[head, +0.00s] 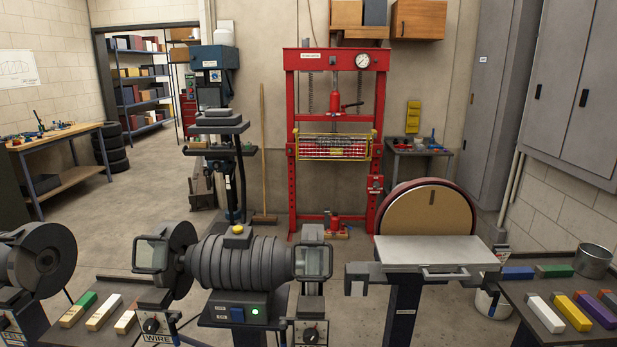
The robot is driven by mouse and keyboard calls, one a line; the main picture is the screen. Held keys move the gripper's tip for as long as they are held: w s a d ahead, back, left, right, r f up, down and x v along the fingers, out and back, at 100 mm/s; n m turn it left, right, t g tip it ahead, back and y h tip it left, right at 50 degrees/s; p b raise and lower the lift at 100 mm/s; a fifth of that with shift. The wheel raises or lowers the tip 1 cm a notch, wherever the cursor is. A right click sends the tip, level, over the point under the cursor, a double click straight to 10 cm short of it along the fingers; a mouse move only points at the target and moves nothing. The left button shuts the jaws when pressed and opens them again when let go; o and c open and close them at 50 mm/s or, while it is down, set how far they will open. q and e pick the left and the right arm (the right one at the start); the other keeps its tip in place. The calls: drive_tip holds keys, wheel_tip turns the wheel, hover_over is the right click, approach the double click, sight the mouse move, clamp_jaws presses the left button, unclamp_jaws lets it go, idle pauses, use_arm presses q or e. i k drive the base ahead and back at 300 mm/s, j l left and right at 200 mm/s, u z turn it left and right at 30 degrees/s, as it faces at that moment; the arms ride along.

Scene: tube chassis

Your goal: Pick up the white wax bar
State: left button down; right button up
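A white bar (544,314) lies on the dark bench (515,297) at the lower right in the head view. It is the leftmost in a row of coloured bars and points away from me at a slant. A yellow bar (572,312) lies just to its right. Neither of my grippers shows in this view.
A bench grinder (235,262) stands front centre, with a disc sander (427,212) and its flat table (435,251) right of it. A metal pot (592,261) stands behind the right bars. A red press (336,130) stands behind. Floor at left is open.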

sight(96, 321)
drive_tip(key=u, duration=1.3)
